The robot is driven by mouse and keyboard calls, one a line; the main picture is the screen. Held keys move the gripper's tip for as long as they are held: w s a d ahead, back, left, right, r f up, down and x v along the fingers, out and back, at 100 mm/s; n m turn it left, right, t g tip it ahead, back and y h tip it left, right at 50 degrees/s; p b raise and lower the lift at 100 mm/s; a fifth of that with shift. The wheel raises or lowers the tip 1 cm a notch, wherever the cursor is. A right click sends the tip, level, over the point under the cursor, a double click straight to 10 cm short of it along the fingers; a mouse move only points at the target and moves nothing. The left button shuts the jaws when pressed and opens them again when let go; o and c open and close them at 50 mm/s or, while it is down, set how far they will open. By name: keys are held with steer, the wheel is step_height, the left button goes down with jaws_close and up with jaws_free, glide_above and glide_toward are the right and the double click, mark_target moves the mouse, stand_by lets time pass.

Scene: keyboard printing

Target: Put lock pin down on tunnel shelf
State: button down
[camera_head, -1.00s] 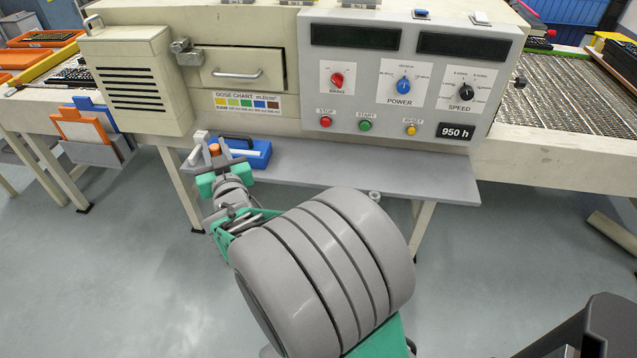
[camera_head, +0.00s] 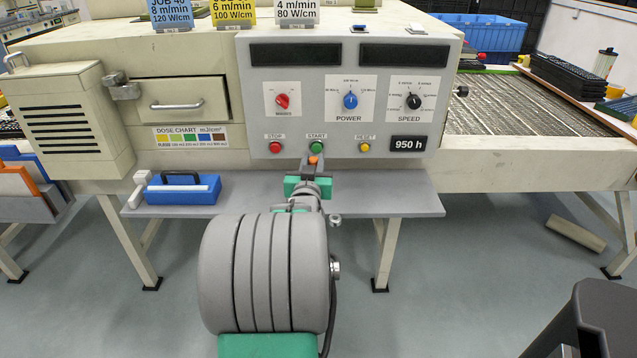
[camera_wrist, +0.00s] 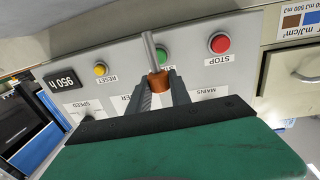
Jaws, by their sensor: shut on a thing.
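The lock pin shows in the wrist view as a grey metal rod (camera_wrist: 148,48) with an orange-brown collar (camera_wrist: 159,83). My gripper (camera_wrist: 160,88) is shut on it at the collar. In the head view my gripper (camera_head: 313,168) is at the shelf's middle, in front of the control panel below the START button, with the orange part of the pin (camera_head: 315,160) between its fingers. The tunnel shelf (camera_head: 390,202) is a grey ledge along the machine's front. Its right part is bare. My arm hides part of its middle, and the gap between pin and shelf cannot be judged.
A blue case (camera_head: 185,192) with a dark handle stands on the shelf's left part, beside a pale tool-like thing (camera_head: 139,188). The control panel (camera_head: 340,112), with knobs and buttons, rises behind the shelf. A dark stool-like object (camera_head: 597,310) is at the lower right.

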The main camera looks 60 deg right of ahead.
steer(key=shift+s+d+f+b, duration=0.2)
steer(key=shift+d+f, duration=0.35)
steer(key=shift+f, duration=0.7)
steer(key=shift+s+d+f+b, duration=0.2)
steer(key=shift+d+f, duration=0.3)
steer(key=shift+f, duration=0.7)
steer(key=shift+s+d+f+b, duration=0.2)
steer(key=shift+d+f, duration=0.35)
steer(key=shift+f, duration=0.7)
steer(key=shift+f, duration=0.1)
steer(key=shift+f+b, duration=0.15)
steer(key=shift+b, duration=0.15)
steer(key=c, duration=1.2)
jaws_free()
